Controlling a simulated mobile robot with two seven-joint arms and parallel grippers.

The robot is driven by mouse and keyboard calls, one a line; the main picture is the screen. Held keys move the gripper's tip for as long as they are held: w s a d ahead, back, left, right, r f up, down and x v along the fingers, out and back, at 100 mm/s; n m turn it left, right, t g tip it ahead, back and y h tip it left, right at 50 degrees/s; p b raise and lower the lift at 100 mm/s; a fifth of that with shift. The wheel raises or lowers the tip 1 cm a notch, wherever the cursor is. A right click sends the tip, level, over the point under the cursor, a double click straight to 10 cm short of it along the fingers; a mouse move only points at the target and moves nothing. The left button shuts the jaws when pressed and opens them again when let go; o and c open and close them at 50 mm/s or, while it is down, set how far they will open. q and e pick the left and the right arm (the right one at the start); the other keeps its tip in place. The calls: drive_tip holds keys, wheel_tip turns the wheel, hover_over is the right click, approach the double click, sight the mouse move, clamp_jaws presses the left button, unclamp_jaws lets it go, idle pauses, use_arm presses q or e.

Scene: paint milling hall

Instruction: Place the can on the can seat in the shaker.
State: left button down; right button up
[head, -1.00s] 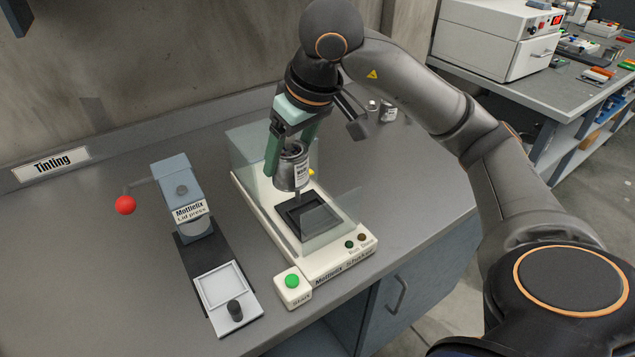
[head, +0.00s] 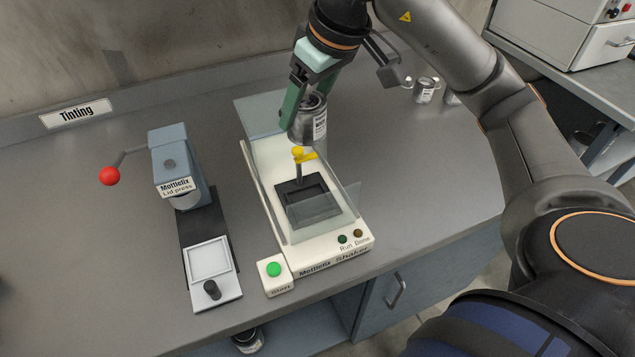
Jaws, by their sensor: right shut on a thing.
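A metal can (head: 310,122) with a white label is held by my right gripper (head: 301,108), which is shut on it. The can hangs above the back part of the shaker (head: 318,250), apart from the seat. The can seat (head: 303,184) is a dark square frame on the white shaker base. A yellow clamp knob (head: 303,154) on a post stands just behind the seat, below the can. Clear guard panels (head: 328,208) surround the seat area. My left gripper is not in view.
The lid press (head: 175,165) with its red ball lever (head: 109,176) stands left of the shaker. The green start button (head: 274,269) is at the shaker's front left. Other cans (head: 425,90) stand at the back right. The bench right of the shaker is clear.

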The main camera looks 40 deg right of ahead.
drive_tip(key=shift+d, duration=0.15)
wheel_tip(320, 180, down, 18)
drive_tip(key=shift+r, duration=0.1)
idle(0.4)
drive_tip(key=shift+b, duration=0.3)
drive_tip(key=shift+f, duration=0.2)
drive_tip(key=o, duration=1.5)
drive_tip(key=shift+r, duration=0.45)
drive_tip(key=v, duration=1.1)
drive_tip(key=shift+s+r, duration=0.2)
